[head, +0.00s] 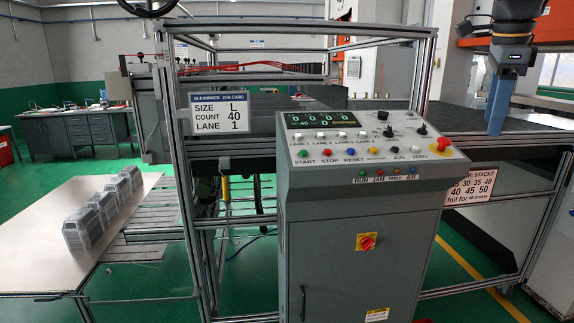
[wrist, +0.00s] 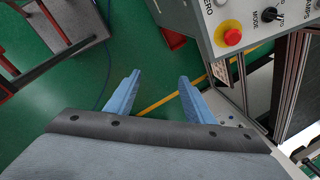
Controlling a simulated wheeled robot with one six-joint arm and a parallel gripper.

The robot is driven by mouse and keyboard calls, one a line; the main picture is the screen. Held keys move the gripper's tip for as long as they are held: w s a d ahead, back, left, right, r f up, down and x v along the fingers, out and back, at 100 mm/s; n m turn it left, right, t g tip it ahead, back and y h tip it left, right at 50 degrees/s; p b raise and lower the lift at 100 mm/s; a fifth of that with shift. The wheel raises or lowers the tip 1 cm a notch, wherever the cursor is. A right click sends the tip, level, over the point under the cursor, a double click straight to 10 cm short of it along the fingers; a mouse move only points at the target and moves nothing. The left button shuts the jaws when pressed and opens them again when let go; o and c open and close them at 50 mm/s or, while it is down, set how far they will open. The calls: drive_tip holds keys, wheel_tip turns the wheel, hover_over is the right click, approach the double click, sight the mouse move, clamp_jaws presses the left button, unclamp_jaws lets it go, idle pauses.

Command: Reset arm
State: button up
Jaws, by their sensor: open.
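My gripper (head: 495,128) hangs at the upper right of the head view, its blue fingers pointing down, to the right of the control console (head: 365,180). In that view the fingers overlap each other, so the gap does not show. The console's red mushroom button (wrist: 232,37) is at the top right of the wrist view, apart from the fingers.
Several stacked foil trays (head: 103,207) stand in a row on a flat table (head: 40,240) at the left. A job card (head: 219,112) reads size L, count 40, lane 1. Metal frame posts (head: 180,180) flank the console. Green floor (wrist: 75,85) is open below my gripper.

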drive_tip(key=s+a+f+n+b, duration=0.1)
drive_tip(key=a+f+n, duration=0.35)
drive_tip(key=f, duration=0.35)
drive_tip(key=s+a+f+n+y+b, duration=0.1)
drive_tip(key=a+f+n, duration=0.35)
drive_tip(key=f, duration=0.25)
drive_tip(key=s+a+f+n+b, duration=0.1)
drive_tip(key=a+f+n, duration=0.2)
drive_tip(key=a+f, duration=0.35)
drive_tip(key=s+a+f+n+b, duration=0.1)
drive_tip(key=s+a+f+n, duration=0.3)
drive_tip(key=f, duration=0.5)
drive_tip(key=s+a+f+n, duration=0.4)
drive_tip(key=s+f+n, duration=0.4)
drive_tip(key=f, duration=0.2)
drive_tip(key=shift+s+a+g+y+b, duration=0.2)
drive_tip(key=shift+a+g+y+b, duration=0.2)
